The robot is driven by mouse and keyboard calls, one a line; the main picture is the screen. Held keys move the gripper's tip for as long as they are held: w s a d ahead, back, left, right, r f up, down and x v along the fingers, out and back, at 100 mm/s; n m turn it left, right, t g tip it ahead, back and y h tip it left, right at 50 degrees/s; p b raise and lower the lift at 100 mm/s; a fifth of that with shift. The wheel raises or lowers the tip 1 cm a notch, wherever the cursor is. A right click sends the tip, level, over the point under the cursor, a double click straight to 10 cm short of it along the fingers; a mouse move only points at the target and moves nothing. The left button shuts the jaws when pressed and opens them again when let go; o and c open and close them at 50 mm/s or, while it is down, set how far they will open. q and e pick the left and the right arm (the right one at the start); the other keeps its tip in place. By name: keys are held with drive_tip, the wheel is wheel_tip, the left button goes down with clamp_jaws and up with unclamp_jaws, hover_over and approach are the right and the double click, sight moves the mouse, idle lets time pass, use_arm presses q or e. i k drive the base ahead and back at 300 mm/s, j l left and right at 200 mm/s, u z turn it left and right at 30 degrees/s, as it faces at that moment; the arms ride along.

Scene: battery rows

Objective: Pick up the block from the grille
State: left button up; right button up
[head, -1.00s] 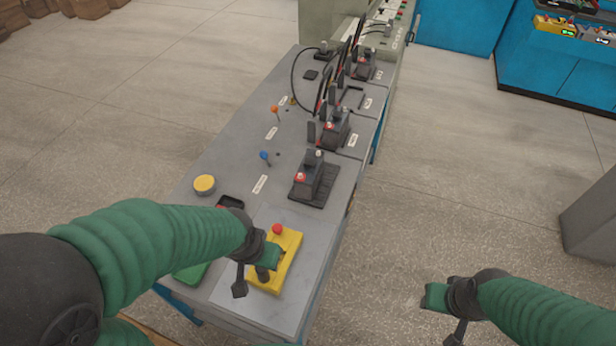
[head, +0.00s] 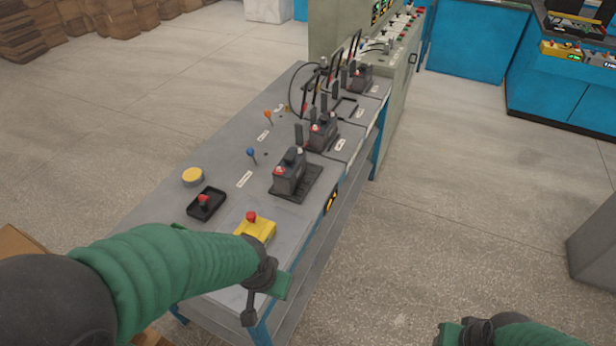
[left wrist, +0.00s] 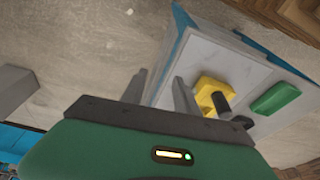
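The block (head: 289,172) is a dark grey battery-like box with a red and a pale terminal on top. It sits upright on the black grille (head: 312,186) near the right edge of the bench in the head view. My left gripper (head: 255,306) is nearer me than the block, by the bench's near right edge, well apart from it. In the left wrist view its two fingers (left wrist: 160,88) are spread with nothing between them. My right gripper (head: 463,332) is at the bottom edge, right of the bench, mostly cut off. The block does not show in the left wrist view.
A yellow box with a red button (head: 254,227) stands between my left gripper and the grille. A black tray with a red knob (head: 205,203) and a yellow button (head: 193,177) are at left. More similar blocks (head: 322,134) and cables stand farther back.

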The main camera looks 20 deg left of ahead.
sight(287, 173)
drive_tip(key=i+l+u, duration=1.3)
